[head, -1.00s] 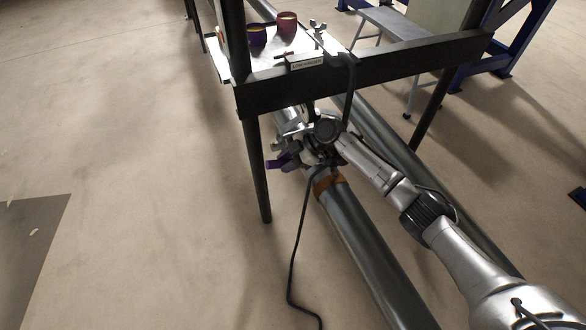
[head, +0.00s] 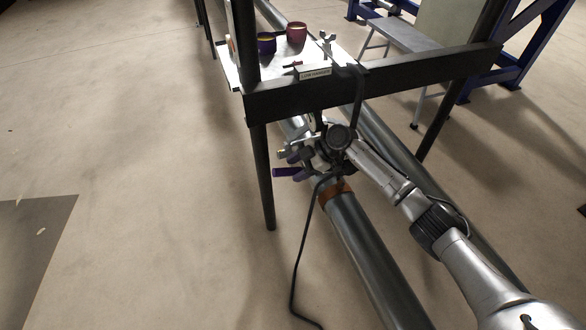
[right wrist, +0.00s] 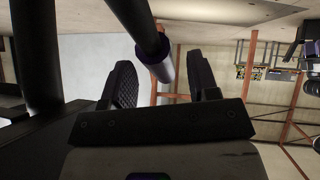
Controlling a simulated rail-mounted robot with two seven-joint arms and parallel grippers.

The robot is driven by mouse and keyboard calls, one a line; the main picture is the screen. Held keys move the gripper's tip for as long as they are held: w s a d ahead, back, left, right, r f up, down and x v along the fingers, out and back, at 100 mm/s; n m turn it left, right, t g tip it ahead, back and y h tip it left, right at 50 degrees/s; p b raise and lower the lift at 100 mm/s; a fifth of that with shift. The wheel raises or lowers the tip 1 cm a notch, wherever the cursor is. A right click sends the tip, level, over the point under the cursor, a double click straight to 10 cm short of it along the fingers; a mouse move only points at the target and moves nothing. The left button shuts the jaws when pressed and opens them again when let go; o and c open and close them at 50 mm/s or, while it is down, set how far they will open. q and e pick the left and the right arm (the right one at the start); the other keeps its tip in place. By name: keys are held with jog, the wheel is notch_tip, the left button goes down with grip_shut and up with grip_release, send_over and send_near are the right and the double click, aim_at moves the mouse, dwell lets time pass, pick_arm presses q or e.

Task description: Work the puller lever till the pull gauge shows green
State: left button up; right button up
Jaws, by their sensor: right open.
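My right gripper (head: 322,152) is at the puller, by the near pipe under the dark frame. A purple piece, apparently the lever's end (head: 287,172), sticks out to the left of it. The gripper and wrist hide most of the puller body. In the right wrist view my gripper (right wrist: 162,75) has its two dark fingers apart. A dark rod with a greyish-violet sleeve (right wrist: 163,68) reaches from the top into the space between them; I cannot tell if it touches either finger. I cannot make out the pull gauge or its colour. My left gripper is not in view.
A dark crossbeam (head: 400,76) on posts stands just beyond my gripper. Two steel pipes run below, the near one (head: 365,240) with an orange band. A black cable hangs left.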

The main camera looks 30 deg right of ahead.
jog(key=p+v, duration=0.3)
jog(key=v, duration=0.9)
jog(key=shift+d+r, duration=0.1)
